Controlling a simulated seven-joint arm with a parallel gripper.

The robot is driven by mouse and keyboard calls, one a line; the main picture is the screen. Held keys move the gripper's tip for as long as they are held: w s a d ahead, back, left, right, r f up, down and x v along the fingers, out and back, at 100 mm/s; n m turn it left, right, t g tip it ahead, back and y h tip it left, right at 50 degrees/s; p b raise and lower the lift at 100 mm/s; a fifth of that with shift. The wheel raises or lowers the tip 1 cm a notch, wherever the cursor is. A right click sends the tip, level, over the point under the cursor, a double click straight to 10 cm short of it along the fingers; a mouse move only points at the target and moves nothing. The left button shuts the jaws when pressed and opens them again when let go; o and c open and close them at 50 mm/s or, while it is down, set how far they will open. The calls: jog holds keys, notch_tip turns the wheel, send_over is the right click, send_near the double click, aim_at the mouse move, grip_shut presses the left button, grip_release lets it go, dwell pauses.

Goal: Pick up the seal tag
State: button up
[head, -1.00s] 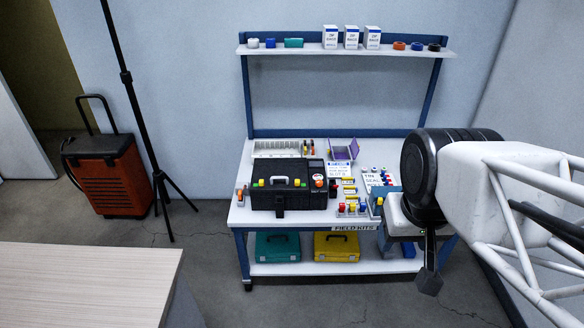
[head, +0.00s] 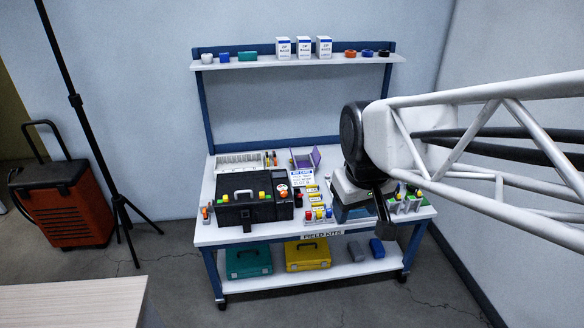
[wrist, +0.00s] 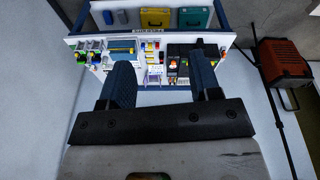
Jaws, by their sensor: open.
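I cannot single out the seal tag in these views; the small items are too tiny to identify. In the head view, several small coloured pieces stand at the front of the workbench (head: 262,234), and my arm covers part of its right side. My gripper (head: 382,215) hangs over that right part, seen from the side. In the wrist view my gripper (wrist: 162,84) has its two dark fingers wide apart with nothing between them. The bench appears upside down beyond the fingertips, well away from them.
A black toolbox (head: 246,206) stands on the bench's left half. A purple open box (head: 305,160) sits at the back. A shelf (head: 300,62) with white cartons runs above. Green (head: 248,261) and yellow (head: 307,255) cases lie below. A tripod (head: 122,208) stands left.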

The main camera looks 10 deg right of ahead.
jog(key=w+d+f+n, duration=0.1)
jog(key=w+f+n, duration=0.25)
jog(key=w, duration=1.25)
jog(key=n+g, duration=0.2)
jog(key=n, duration=1.1)
send_over(319, 212)
jog(key=shift+m, duration=0.25)
notch_tip(319, 212, down, 38)
jog(key=shift+w+f, duration=0.1)
jog(key=shift+f, duration=0.1)
jog(key=shift+w+f, duration=0.2)
jog(key=shift+f, duration=0.25)
jog(key=shift+f, duration=1.25)
jog(key=shift+f, duration=0.15)
jog(key=shift+s+f, duration=0.15)
jog(key=shift+f, duration=2.3)
